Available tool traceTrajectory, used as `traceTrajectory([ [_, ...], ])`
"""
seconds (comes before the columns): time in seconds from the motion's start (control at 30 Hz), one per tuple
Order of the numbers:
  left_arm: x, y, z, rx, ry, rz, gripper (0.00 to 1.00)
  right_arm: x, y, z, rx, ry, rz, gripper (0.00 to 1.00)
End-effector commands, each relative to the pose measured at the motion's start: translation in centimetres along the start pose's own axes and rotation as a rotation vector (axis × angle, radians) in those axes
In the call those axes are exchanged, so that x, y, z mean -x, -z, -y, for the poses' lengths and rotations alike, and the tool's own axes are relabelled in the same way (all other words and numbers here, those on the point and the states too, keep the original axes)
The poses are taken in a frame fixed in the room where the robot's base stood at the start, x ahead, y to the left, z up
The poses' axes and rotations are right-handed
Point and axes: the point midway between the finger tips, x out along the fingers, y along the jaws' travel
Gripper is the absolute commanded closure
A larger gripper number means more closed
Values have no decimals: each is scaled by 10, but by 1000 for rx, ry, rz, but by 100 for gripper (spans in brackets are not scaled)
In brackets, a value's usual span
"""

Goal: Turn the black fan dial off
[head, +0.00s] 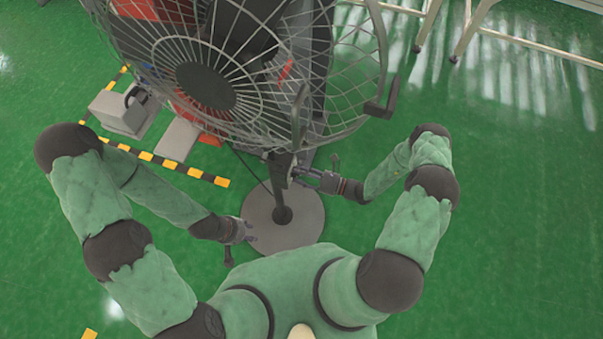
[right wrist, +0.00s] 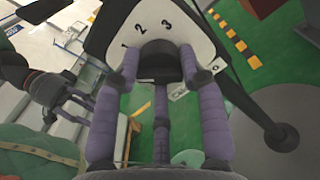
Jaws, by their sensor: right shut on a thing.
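The large fan (head: 205,85) with its wire cage stands in front of me on a pole and a round grey base (head: 300,235). In the right wrist view, its black dial (right wrist: 160,58) sits on a pale panel (right wrist: 150,20) marked 1, 2 and 3, with what looks like a 0 lower right. My right gripper (head: 300,174) is at the pole below the cage, its purple-grey fingers shut on the dial's sides. The dial's pointer is not clear. My left gripper (head: 246,233) hangs low over the left of the base, away from the dial; its jaw opening is too small to judge.
Grey boxes (head: 122,112) and red equipment stand behind the fan at left, with yellow-black floor tape (head: 195,172) beside them. A pale table frame (head: 490,30) is at the back right. The green floor at right is clear.

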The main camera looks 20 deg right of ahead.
Motion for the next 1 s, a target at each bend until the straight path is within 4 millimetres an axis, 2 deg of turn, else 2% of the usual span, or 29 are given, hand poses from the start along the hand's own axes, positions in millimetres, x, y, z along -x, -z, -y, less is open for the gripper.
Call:
traceTrajectory([
  [0.43,2,0,-1,0,0,0,60,0,4,0,260,1,-8,91],
  [1.0,3,0,-1,0,0,0,60,0,4,0,316,1,-8,91],
])
